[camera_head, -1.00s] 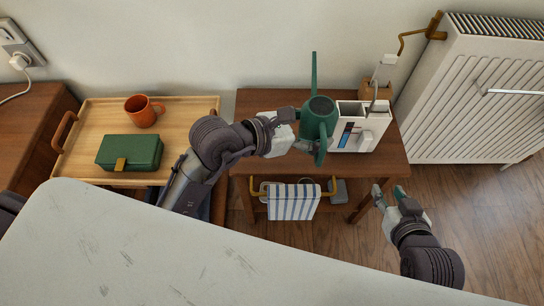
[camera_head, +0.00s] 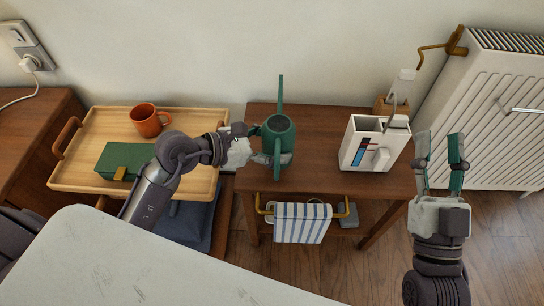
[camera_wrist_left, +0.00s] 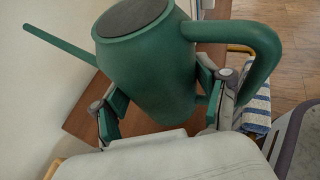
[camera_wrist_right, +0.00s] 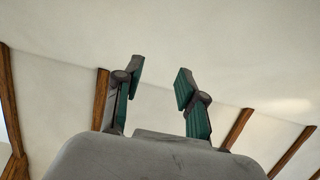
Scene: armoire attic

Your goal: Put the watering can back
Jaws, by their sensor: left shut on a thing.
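The green watering can (camera_head: 278,138) is upright over the left part of the small wooden table (camera_head: 330,180), its long spout pointing towards the wall. My left gripper (camera_head: 262,145) is shut on its body from the left. In the left wrist view the can (camera_wrist_left: 150,65) sits between the two fingers (camera_wrist_left: 160,105), its handle on the right. Whether its base touches the table is hidden. My right gripper (camera_head: 440,160) is open and empty, to the right of the table; its spread fingers also show in the right wrist view (camera_wrist_right: 157,88).
A white holder (camera_head: 374,143) with a blue stripe stands on the table's right part. A tray (camera_head: 205,135) with an orange mug (camera_head: 147,120) and a green box (camera_head: 125,160) is at left. A striped towel (camera_head: 302,222) hangs in front. A radiator (camera_head: 490,110) is at right.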

